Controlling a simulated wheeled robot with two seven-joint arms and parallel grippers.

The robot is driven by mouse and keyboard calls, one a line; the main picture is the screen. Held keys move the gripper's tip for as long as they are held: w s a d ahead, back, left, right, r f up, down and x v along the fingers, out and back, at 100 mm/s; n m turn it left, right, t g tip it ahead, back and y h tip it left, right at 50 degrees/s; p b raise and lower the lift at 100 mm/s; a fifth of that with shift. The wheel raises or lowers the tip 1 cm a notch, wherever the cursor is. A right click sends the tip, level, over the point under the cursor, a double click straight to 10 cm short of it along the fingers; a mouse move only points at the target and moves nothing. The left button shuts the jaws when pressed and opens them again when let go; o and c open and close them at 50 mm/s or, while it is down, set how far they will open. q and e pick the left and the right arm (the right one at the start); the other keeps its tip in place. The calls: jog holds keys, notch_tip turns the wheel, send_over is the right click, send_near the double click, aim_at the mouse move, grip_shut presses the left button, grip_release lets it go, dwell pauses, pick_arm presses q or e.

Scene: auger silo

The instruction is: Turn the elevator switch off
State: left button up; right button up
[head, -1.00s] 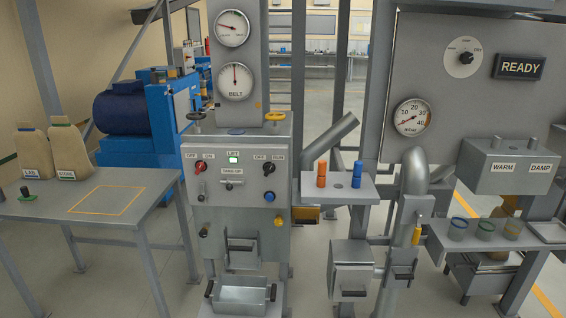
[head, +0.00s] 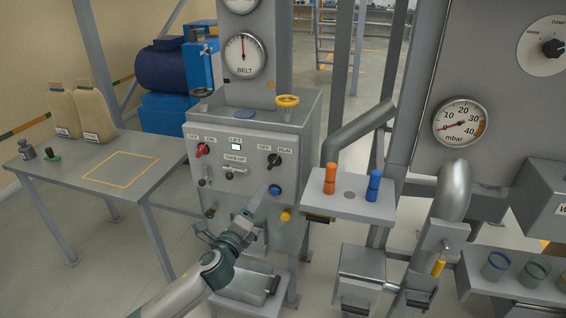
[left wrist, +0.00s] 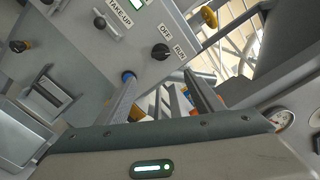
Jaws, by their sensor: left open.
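The grey control panel (head: 236,170) has a red switch (head: 201,150) labelled OFF and ON at its left. A black switch (head: 274,160) labelled OFF and RUN is at its right. The black switch also shows in the left wrist view (left wrist: 160,51), beyond the fingers. Its exact pointer position is hard to read. My left gripper (head: 254,212) is open and empty, in front of the panel, below the black switch. In the left wrist view one fingertip is close to the blue button (left wrist: 128,76); whether they touch is unclear. My right gripper is not in view.
A small lit display (head: 236,147) and a TAKE-UP lever (head: 235,169) sit between the switches. A yellow knob (head: 286,215) is low on the panel's right. A shelf (head: 347,204) with orange and blue handles juts out at the right. A table (head: 105,180) stands left.

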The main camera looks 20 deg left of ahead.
pick_arm(q)
jog(key=p, duration=0.2)
send_near(273, 163)
jog(key=w+f, duration=0.1)
jog(key=w, duration=0.8)
jog(key=shift+f, duration=0.25)
dwell(0.3)
jog(key=shift+c, duration=0.6)
jog(key=c, duration=0.9)
